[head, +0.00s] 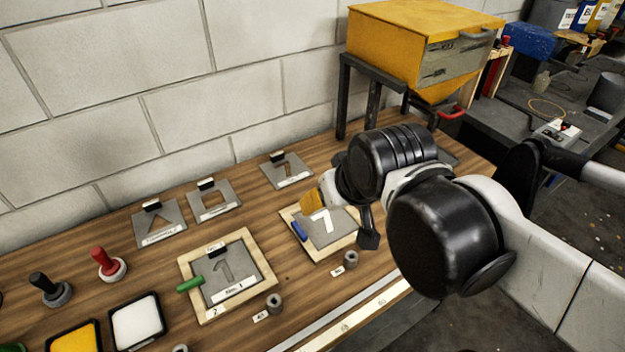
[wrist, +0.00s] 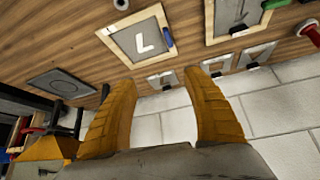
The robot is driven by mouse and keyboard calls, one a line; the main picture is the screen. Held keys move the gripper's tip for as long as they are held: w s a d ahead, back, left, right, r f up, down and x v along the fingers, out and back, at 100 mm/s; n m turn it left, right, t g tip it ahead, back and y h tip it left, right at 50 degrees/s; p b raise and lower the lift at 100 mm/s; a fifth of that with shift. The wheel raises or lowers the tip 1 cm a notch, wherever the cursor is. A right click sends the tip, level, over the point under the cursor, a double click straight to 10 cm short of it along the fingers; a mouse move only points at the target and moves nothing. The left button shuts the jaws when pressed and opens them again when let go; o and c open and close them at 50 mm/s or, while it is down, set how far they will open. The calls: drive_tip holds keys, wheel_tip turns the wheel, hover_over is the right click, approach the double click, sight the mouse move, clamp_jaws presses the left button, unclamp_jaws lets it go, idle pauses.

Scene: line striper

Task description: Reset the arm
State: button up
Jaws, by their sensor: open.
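My arm reaches in from the right in the head view. My gripper (head: 312,200) shows there as a yellow fingertip over the wooden frame with the 7 stencil (head: 325,222); my wrist hides part of that frame. In the wrist view my gripper (wrist: 158,80) has two yellow fingers spread wide with nothing between them. The 7 stencil also shows in the wrist view (wrist: 140,42), beyond the fingertips, with a blue bar at its edge. I cannot tell the exact gap between fingers and bench.
Loose stencil plates (head: 214,201) lie along the block wall. Stamps (head: 108,263) and paint trays (head: 136,320) are at left. A yellow hopper (head: 420,45) stands behind my arm.

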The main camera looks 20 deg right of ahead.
drive_tip(key=s+f, duration=0.2)
drive_tip(key=shift+s, duration=0.4)
drive_tip(key=shift+f+b, duration=0.35)
idle(0.5)
